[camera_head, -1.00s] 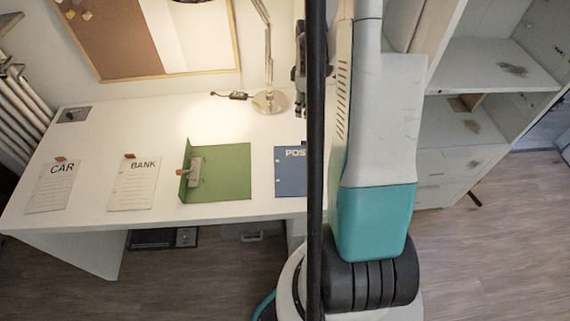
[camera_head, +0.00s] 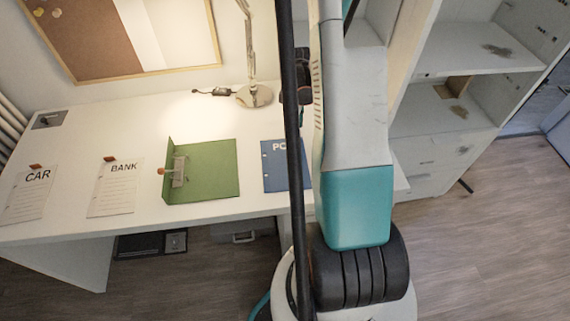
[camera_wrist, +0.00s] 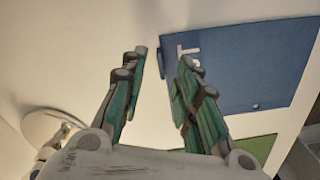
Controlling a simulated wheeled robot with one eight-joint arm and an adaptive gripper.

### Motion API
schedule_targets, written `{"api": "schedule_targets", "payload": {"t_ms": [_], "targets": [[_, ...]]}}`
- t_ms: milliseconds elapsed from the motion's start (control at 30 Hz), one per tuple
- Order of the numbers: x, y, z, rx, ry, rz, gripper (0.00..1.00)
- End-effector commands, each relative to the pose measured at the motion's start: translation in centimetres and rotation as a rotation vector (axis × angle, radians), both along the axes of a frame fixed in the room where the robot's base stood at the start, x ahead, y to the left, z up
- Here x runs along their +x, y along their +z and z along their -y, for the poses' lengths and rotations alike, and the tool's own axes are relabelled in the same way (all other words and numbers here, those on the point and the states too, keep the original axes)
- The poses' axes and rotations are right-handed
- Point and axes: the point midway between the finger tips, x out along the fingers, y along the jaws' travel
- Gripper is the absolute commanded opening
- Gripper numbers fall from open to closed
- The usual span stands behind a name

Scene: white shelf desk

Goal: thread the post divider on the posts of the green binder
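The blue post divider (camera_head: 273,170) lies flat on the desk to the right of the green binder; my pole and arm hide part of it. In the wrist view the blue divider (camera_wrist: 250,70) is at the upper right, with a small dark tab on its edge between my fingertips. The green binder (camera_head: 215,173) lies open on the desk, with a grey post mechanism (camera_head: 179,172) at its left side. A corner of the green binder (camera_wrist: 258,148) shows in the wrist view. My gripper (camera_wrist: 163,60) is open and empty; its height above the divider is unclear.
The CAR sheet (camera_head: 28,197) and BANK sheet (camera_head: 115,190) lie on the left of the white desk (camera_head: 75,150). A lamp base (camera_head: 254,96) stands behind the divider. White shelves (camera_head: 465,95) stand to the right.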

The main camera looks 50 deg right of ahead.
Motion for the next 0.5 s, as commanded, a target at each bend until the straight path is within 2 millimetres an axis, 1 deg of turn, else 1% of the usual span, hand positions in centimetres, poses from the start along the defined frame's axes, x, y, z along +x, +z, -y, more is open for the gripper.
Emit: {"api": "schedule_targets", "payload": {"t_ms": [33, 133, 200, 400, 467, 500], "targets": [[-0.2, -1.3, 0.1, 0.000, 0.000, 0.000, 0.29], [-0.1, -2.4, 0.0, 0.000, 0.000, 0.000, 0.29], [-0.1, -2.7, 0.0, 0.000, 0.000, 0.000, 0.29], [-0.1, -2.6, 0.0, 0.000, 0.000, 0.000, 0.29], [-0.1, -2.6, 0.0, 0.000, -0.001, 0.000, 0.15], [-0.1, -2.6, 0.0, 0.000, -0.001, 0.000, 0.06]]}}
